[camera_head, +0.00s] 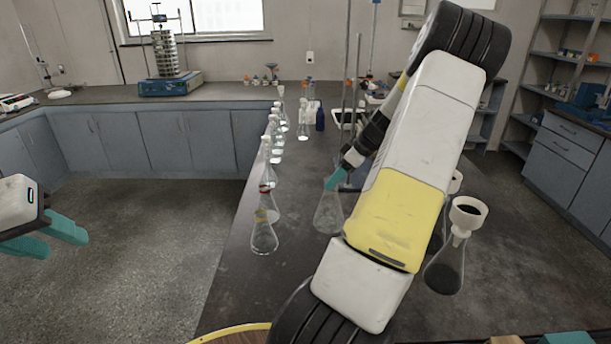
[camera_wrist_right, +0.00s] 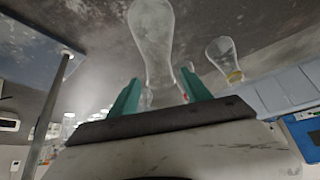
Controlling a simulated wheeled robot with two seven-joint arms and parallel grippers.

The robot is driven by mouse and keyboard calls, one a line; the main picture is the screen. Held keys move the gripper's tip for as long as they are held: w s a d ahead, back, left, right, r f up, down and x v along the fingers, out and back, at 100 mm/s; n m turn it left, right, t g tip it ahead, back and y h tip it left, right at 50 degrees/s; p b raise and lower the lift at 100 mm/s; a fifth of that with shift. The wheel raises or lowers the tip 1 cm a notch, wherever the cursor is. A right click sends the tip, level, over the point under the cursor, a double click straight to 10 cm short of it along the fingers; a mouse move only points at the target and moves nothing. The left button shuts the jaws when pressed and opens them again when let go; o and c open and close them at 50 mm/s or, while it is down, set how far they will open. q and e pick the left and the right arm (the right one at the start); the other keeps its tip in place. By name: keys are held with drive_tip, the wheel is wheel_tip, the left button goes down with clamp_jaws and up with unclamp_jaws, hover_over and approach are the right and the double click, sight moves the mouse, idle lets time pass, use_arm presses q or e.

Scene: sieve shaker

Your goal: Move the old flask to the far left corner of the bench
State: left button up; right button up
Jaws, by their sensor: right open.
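A clear conical flask (camera_head: 328,214) stands on the dark bench (camera_head: 235,275) beside my right gripper (camera_head: 336,180). The right wrist view shows a clear flask (camera_wrist_right: 151,45) between the two teal fingers of this gripper (camera_wrist_right: 162,92). The fingers are apart, with visible space beside the glass. Part of the right gripper is hidden behind my forearm in the head view. No mark tells me which flask is the old one. My left gripper (camera_head: 52,238) is at the far left above the floor, away from the bench; its teal fingers are apart and empty.
A flask with a yellow band (camera_head: 264,236) stands close to the left, heading a row of flasks (camera_head: 276,140) along the left edge. A flask with a white funnel (camera_head: 446,270) stands at right. A metal stand rod (camera_wrist_right: 52,110) rises near the right gripper.

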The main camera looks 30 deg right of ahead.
drive_tip(key=v, duration=0.9)
drive_tip(key=s+a+r+m+g+h, duration=0.1)
drive_tip(key=a+r, duration=0.3)
drive_tip(key=a, duration=0.6)
drive_tip(key=s+a+r+m+h, duration=0.1)
drive_tip(key=a+r, duration=0.3)
drive_tip(key=a, duration=0.7)
drive_tip(key=s+a+r+m+t, duration=0.1)
drive_tip(key=s+a+m, duration=0.3)
drive_tip(key=s+a, duration=1)
drive_tip(key=shift+s+a+r+m+t, duration=0.3)
drive_tip(key=shift+s+a+r+t, duration=0.1)
drive_tip(key=shift+s+r, duration=0.25)
